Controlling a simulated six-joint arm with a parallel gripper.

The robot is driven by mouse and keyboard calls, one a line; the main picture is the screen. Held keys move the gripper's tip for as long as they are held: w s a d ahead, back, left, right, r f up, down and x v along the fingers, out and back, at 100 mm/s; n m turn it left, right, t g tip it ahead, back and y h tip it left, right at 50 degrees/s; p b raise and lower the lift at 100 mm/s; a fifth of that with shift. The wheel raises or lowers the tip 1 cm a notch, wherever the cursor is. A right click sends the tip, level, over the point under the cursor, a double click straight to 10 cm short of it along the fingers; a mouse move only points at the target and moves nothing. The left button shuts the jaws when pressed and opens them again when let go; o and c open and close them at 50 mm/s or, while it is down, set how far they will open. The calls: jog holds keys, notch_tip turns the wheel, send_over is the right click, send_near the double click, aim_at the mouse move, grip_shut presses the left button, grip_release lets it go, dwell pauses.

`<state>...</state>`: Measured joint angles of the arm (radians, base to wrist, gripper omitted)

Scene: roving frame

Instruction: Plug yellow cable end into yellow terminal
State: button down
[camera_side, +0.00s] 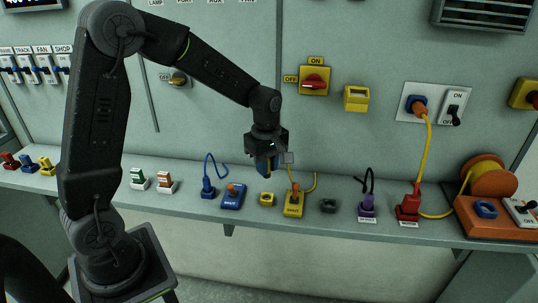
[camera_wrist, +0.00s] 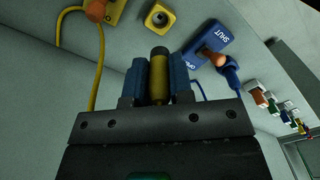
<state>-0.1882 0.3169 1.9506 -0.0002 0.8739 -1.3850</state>
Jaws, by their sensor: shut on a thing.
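My gripper (camera_side: 266,167) is above the shelf in the middle of the side view, pointing down. In the wrist view, its blue fingers (camera_wrist: 157,75) are shut on a yellow cable end (camera_wrist: 158,68) with a dark tip. The yellow terminal, a small yellow block with a dark round hole, sits on the shelf below my gripper in the side view (camera_side: 267,199). It also shows just beyond the plug tip in the wrist view (camera_wrist: 158,18). Plug and terminal look apart. A yellow cable (camera_wrist: 97,80) passes left of my gripper in the wrist view.
A blue lever box (camera_side: 232,196) stands left of the terminal, and a yellow lever box (camera_side: 293,203) stands right of it. A blue plug with its cable (camera_side: 208,188), a dark block (camera_side: 328,206) and a purple plug (camera_side: 367,205) also line the shelf (camera_side: 250,224). The wall rises behind.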

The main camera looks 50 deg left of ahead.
jog(key=shift+f, duration=0.2)
send_over(267, 200)
jog(key=shift+s+f, duration=0.1)
jog(key=shift+f, duration=2.65)
jog(key=shift+f, duration=1.4)
jog(key=c, duration=0.9)
grip_release()
jog(key=shift+r, duration=0.15)
notch_tip(267, 200, up, 14)
jog(key=shift+f, duration=0.2)
jog(key=shift+d, duration=0.1)
